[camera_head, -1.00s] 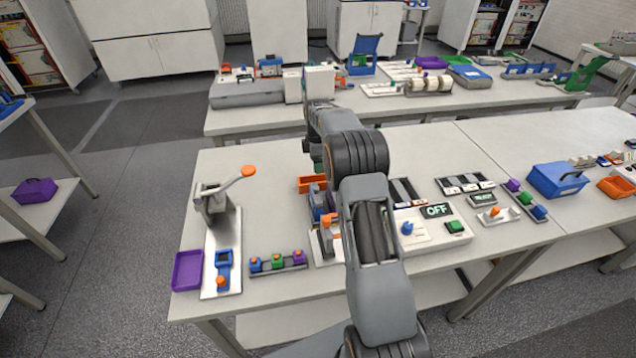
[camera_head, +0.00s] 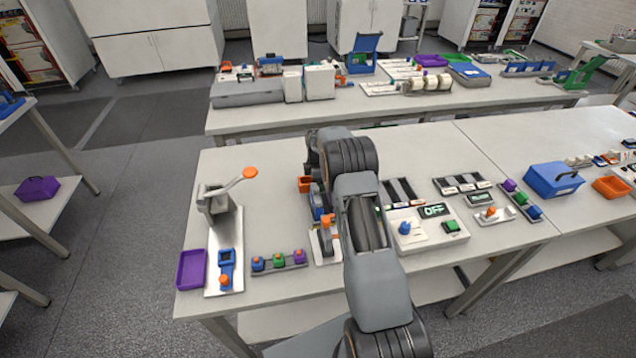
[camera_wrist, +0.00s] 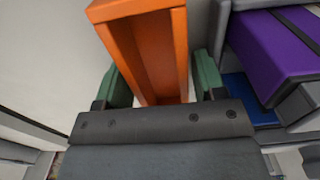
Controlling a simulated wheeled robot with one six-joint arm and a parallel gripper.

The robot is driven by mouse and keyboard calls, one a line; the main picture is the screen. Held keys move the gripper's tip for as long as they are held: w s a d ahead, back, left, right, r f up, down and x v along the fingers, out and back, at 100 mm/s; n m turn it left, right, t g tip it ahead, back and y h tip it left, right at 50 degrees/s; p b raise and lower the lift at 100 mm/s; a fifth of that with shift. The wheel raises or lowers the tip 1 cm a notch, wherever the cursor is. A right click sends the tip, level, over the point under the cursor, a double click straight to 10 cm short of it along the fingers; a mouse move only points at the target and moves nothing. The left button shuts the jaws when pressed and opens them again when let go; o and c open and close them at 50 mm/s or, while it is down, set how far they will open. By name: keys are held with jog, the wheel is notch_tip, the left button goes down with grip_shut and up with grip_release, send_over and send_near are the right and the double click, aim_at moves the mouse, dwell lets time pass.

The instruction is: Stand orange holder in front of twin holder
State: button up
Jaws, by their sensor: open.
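The orange holder (camera_wrist: 140,10) is an open, box-like piece that fills the upper middle of the wrist view. It also shows in the head view (camera_head: 304,184), on the near table, partly hidden by my arm. My gripper (camera_wrist: 160,75) is open, with one green finger on each side of the orange holder. I cannot tell whether the fingers touch it. In the head view my gripper is hidden behind my arm. I cannot pick out the twin holder for certain.
A purple block (camera_wrist: 275,45) in a grey frame lies close right of the right finger. In the head view, a lever press (camera_head: 222,205), a purple tray (camera_head: 191,269) and a row of coloured blocks (camera_head: 279,261) stand left. The OFF box (camera_head: 425,226) stands right. The table's back left is clear.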

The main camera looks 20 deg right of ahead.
jog(key=c, duration=0.8)
jog(key=shift+r, duration=0.1)
